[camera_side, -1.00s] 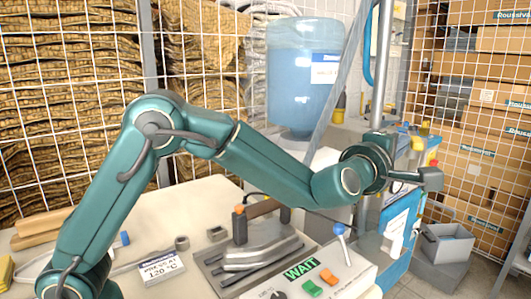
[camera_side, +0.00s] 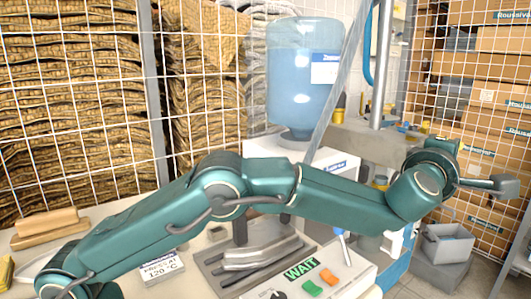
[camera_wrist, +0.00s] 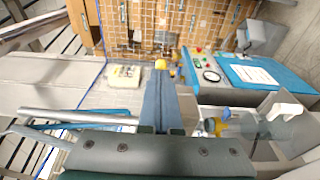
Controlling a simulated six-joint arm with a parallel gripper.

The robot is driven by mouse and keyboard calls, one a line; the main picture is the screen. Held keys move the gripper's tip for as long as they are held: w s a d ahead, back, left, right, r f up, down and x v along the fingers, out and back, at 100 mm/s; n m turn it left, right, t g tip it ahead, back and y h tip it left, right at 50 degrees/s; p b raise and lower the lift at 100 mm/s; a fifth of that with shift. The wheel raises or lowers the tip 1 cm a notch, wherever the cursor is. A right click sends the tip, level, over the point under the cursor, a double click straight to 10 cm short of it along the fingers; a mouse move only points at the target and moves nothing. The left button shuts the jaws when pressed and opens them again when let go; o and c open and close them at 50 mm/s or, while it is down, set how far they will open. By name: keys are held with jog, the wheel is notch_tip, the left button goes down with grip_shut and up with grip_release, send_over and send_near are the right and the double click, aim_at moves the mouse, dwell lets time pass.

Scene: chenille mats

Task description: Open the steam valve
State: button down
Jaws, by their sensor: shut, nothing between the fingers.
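My gripper (camera_side: 498,186) is at the far right of the side view, held in the air beyond the bench. In the wrist view its two blue-grey fingers (camera_wrist: 160,84) are together with nothing between them. I cannot tell for sure which part is the steam valve. A control box (camera_side: 357,283) at the front of the bench has a lit WAIT sign (camera_side: 301,268), a green button, an orange button and a dial. A small lever (camera_side: 342,250) stands on it, its top partly hidden by my arm. My gripper is well to the right of the box and touches nothing visible.
A press plate (camera_side: 253,259) sits left of the control box, partly behind my arm. A blue water bottle (camera_side: 297,75) stands behind. The wrist view shows a blue machine with a gauge (camera_wrist: 210,75) right of my fingers.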

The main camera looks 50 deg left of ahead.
jog(key=shift+w+d, duration=0.25)
jog(key=shift+w, duration=0.35)
jog(key=shift+d, duration=0.1)
dwell(0.5)
